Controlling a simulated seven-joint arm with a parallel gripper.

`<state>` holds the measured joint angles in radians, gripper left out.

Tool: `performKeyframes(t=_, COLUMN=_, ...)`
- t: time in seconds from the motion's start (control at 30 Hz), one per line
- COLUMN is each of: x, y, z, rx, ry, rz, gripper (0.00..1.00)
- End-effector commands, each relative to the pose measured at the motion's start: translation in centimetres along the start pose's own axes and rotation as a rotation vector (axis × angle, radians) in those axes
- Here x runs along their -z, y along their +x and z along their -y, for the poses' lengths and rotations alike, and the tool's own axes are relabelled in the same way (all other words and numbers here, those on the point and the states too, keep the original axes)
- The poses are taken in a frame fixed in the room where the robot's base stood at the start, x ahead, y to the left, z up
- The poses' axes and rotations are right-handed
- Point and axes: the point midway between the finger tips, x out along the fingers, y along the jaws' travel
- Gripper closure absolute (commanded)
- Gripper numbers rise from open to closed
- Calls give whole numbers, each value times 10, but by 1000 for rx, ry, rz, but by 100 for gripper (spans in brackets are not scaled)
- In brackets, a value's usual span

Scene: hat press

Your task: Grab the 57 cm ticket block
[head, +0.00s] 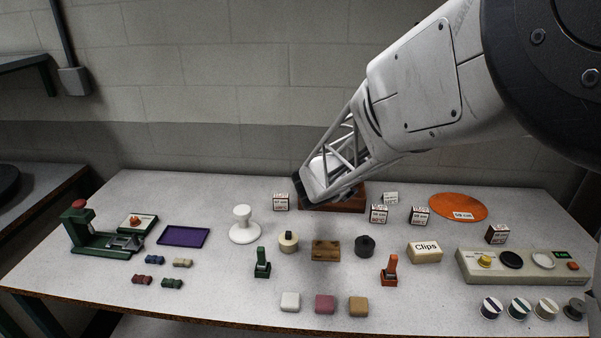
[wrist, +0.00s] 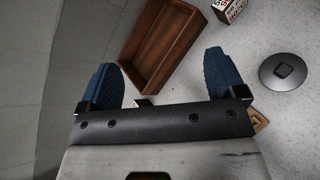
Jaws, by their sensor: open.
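Several small ticket blocks with white printed faces stand on the table: one left of my gripper (head: 281,202), one right of it (head: 378,214), one behind that (head: 390,198), one further right (head: 419,216) and one by the control panel (head: 497,235). Their print is too small to read surely, so I cannot tell which is 57 cm. My gripper (wrist: 163,78) is open, with blue fingertips spread over the wooden tray (wrist: 127,58) and nothing seen gripped. In the wrist view one block (wrist: 229,10) shows at the top edge; a small pale piece is mostly hidden by the gripper bar.
An orange labelled disc (head: 458,207) lies at the back right. A white knobbed form (head: 243,226), a wooden block (head: 326,250), a dark round piece (head: 364,246) and a Clips box (head: 425,252) stand mid-table. A green press (head: 92,232) is at left.

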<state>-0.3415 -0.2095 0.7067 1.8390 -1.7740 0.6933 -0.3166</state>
Motion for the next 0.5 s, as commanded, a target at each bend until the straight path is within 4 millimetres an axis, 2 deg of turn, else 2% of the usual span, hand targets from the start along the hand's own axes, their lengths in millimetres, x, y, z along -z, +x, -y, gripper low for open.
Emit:
performKeyframes(t=0.03, x=20, y=8, z=-11, rx=-37, ry=-70, rz=-11, gripper=11)
performKeyframes(t=0.2, x=86, y=27, z=-45, rx=-180, ry=-316, rz=-36, gripper=11)
performKeyframes(t=0.4, x=166, y=40, z=-72, rx=-338, ry=-580, rz=-62, gripper=11)
performKeyframes(t=0.5, x=197, y=42, z=-80, rx=-399, ry=-677, rz=-69, gripper=11)
